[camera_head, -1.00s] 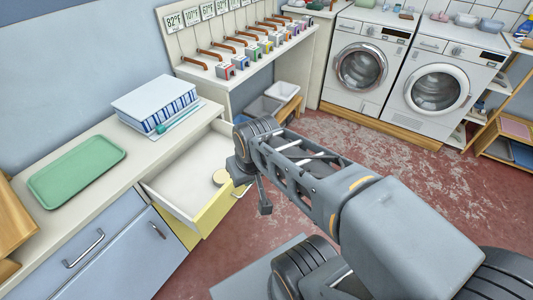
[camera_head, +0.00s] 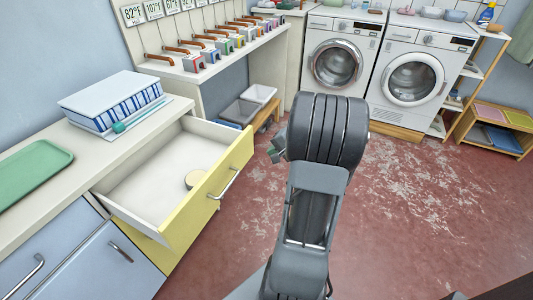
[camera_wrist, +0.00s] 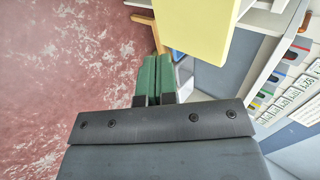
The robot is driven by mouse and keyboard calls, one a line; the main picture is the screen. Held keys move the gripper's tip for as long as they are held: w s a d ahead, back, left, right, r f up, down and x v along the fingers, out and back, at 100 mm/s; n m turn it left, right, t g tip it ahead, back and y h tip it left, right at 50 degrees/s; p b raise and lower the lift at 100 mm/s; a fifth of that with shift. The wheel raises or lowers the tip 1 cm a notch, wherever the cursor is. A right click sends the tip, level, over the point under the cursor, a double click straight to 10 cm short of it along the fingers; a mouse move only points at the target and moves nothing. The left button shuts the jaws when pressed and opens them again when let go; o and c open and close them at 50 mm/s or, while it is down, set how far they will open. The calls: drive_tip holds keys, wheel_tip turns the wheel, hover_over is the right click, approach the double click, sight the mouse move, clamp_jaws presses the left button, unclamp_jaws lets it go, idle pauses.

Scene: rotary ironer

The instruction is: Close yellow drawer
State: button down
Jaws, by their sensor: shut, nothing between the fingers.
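The yellow drawer (camera_head: 207,196) is pulled open from the counter unit. Its silver handle (camera_head: 224,184) is on the front face, and a round beige object (camera_head: 194,179) lies inside on the white bottom. In the wrist view the yellow drawer front (camera_wrist: 195,30) is at the top, just beyond my fingers. My gripper (camera_wrist: 157,62) shows there as two green fingers side by side, shut and empty. In the head view my gripper (camera_head: 277,150) is mostly hidden behind my arm, to the right of the drawer front and apart from it.
A green tray (camera_head: 30,172) and a blue-and-white box file (camera_head: 115,100) lie on the counter. Two washing machines (camera_head: 335,62) stand at the back. The red floor (camera_head: 400,220) at the right is clear.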

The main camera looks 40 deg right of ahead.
sight(243, 155)
drive_tip(key=x, duration=0.3)
drive_tip(key=r+x, duration=0.1)
drive_tip(key=x, duration=0.2)
drive_tip(key=w+x, duration=0.1)
drive_tip(key=x, duration=0.2)
drive_tip(key=shift+w+a+b, duration=0.15)
drive_tip(key=shift+a+b, duration=0.2)
drive_tip(key=shift+a, duration=0.1)
drive_tip(key=shift+w+a, duration=0.3)
drive_tip(key=shift+w, duration=0.45)
drive_tip(key=shift+w, duration=0.1)
